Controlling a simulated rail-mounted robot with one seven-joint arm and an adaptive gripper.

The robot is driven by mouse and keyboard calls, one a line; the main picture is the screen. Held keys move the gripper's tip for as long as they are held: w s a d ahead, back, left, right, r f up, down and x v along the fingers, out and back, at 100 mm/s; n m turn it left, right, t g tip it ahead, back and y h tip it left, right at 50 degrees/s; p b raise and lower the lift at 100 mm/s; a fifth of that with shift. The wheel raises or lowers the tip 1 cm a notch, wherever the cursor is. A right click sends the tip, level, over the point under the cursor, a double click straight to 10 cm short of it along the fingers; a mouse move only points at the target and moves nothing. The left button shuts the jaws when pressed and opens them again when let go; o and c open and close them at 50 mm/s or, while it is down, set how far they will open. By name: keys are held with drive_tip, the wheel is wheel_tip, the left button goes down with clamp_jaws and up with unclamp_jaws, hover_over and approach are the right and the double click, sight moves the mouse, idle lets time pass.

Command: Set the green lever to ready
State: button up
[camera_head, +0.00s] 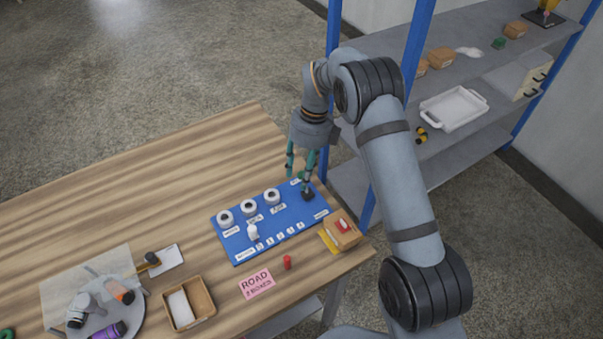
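A blue control panel (255,248) lies flat on the wooden table. The green lever (302,177) stands at its far right part, with a dark base (308,195) beneath it. Small white labels lie around it, too small to read with certainty. My gripper (299,172) hangs pointing down just over this part of the panel. Its two teal fingers are apart, one at the panel's far edge and one close by the lever. The fingers partly hide the lever, so I cannot tell whether they touch it or its exact tilt.
Three white round knobs (249,206) and a white lever (253,233) stand on the panel. An open box (344,240), a red cylinder (287,262) and a pink sign (257,284) are near the front edge. A cardboard tray (206,308) and round platter (128,323) stand left. A shelf (400,154) stands behind.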

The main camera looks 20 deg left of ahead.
drive_tip(key=shift+f, duration=0.7)
drive_tip(key=c, duration=0.3)
clamp_jaws()
